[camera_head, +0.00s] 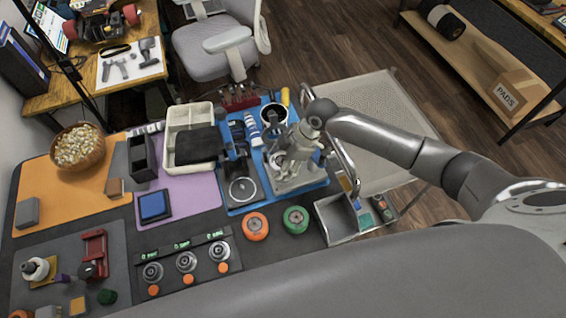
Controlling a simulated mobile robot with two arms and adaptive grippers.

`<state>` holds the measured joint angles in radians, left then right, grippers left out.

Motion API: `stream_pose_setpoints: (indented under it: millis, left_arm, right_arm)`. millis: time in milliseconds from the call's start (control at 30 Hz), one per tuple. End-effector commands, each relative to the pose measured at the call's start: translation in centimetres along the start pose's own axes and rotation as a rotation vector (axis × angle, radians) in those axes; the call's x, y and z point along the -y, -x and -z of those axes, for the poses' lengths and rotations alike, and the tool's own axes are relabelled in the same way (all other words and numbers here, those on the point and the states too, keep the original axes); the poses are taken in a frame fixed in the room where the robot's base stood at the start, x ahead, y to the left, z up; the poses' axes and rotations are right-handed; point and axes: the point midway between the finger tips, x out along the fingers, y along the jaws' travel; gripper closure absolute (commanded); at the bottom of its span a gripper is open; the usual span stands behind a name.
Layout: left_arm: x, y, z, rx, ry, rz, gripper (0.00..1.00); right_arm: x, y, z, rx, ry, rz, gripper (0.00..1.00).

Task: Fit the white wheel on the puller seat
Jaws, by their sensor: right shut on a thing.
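My right gripper (287,167) comes in from the right and points down over the right part of the blue tray (233,211). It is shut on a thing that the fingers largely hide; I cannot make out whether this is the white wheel. A pale grey part shows around and below the fingertips. An orange wheel (255,226) and a green wheel (296,219) lie on the dark table in front of the tray. A white round piece (37,268) with a dark top stands at the lower left. I cannot clearly pick out the puller seat. My left gripper is not in view.
A panel with three round dials (186,262) lies front centre. A red device (95,248) stands on the grey mat at left. A black holder (142,157), a cream bin (190,119) and a metal bin (337,218) flank the tray. My arm link covers the lower right.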

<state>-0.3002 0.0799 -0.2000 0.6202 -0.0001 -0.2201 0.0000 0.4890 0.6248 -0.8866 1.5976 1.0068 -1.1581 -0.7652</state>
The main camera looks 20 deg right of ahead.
Motion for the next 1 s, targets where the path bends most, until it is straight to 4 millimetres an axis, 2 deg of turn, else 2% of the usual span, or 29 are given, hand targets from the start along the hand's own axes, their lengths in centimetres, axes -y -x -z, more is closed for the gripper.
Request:
stream_pose_setpoints:
  millis: [33, 133, 167, 333, 533, 567, 600, 833, 1000]
  left_arm:
    - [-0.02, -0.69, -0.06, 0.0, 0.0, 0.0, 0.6]
    - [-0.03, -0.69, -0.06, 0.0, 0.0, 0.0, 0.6]
    - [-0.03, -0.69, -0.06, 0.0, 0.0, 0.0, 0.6]
    - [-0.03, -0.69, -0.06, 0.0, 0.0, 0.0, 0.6]
    - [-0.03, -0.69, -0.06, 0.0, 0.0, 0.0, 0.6]
    - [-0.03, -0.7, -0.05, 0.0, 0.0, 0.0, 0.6]
    - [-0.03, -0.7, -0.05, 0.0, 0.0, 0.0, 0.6]
    - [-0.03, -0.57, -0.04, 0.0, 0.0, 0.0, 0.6]
    - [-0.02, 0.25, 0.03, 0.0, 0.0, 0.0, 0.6]
  right_arm:
    - [2.59, -3.21, -1.24, 0.006, -0.028, 0.045, 0.71]
    - [2.59, -3.21, -1.24, 0.006, -0.028, 0.045, 0.71]
    - [2.59, -3.21, -1.23, 0.006, -0.028, 0.045, 0.35]
    - [2.6, -3.21, -1.22, 0.005, -0.029, 0.046, 0.15]
    - [2.61, -3.21, -1.2, 0.005, -0.029, 0.046, 0.14]
    - [2.65, -3.24, -1.25, 0.006, -0.03, 0.047, 0.28]
    - [2.65, -3.24, -1.25, 0.006, -0.03, 0.047, 0.23]
    - [2.66, -3.12, -1.18, 0.005, -0.029, 0.048, 0.23]
    - [2.62, -2.33, -0.83, 0.005, -0.029, 0.048, 0.22]
